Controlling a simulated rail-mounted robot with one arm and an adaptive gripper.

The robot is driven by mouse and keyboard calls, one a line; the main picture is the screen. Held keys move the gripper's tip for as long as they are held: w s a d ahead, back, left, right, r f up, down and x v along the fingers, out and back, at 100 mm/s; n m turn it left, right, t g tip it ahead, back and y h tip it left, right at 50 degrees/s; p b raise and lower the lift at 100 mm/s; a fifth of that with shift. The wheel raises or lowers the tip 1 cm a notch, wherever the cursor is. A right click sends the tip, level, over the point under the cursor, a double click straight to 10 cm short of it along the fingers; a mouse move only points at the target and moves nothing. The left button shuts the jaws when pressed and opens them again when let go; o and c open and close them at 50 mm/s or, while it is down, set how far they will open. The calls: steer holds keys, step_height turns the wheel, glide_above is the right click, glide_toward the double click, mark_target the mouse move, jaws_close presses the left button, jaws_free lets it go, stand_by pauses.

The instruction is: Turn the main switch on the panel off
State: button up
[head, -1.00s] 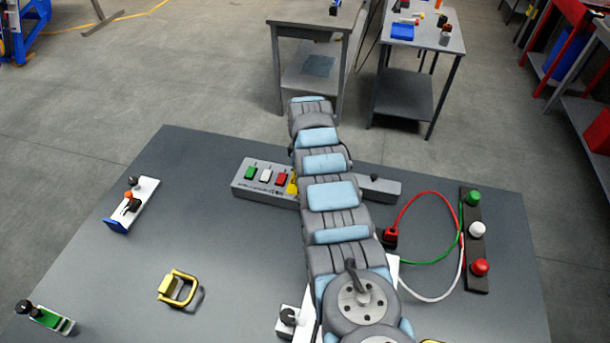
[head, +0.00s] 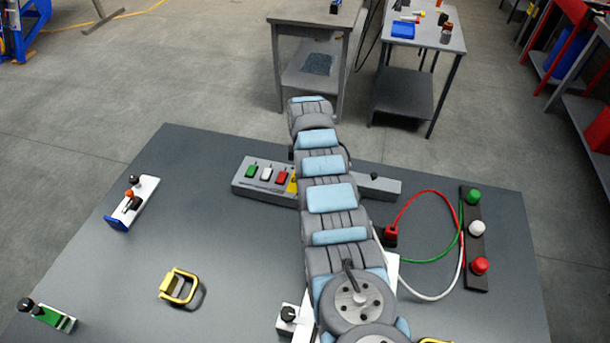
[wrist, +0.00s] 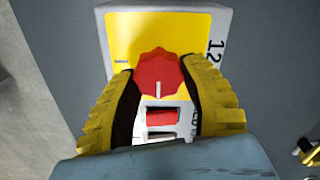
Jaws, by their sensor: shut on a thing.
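The main switch is a red scalloped knob (wrist: 155,68) on a yellow plate (wrist: 180,25) at the end of the panel, seen in the wrist view. A white mark on the knob points toward the bottom of that view. My gripper (wrist: 158,76) has one yellow ribbed finger on each side of the knob and is shut on it. In the head view the long grey panel (head: 242,188) lies on the table with green, white and red switches. My arm covers its middle there, hiding the knob and gripper.
The dark grey table (head: 220,240) also holds a yellow handle (head: 179,287), a white block with levers (head: 137,203) at left, and a lamp bar (head: 475,250) at right. Red, green and white cables (head: 428,198) loop between a red plug and the bar.

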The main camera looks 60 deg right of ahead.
steer(key=shift+f, duration=0.15)
steer(key=o, duration=1.2)
steer(key=shift+r, duration=0.25)
steer(key=shift+d+r, duration=0.1)
steer(key=shift+r, duration=0.45)
step_height(320, 180, up, 11)
steer(key=shift+f, duration=0.15)
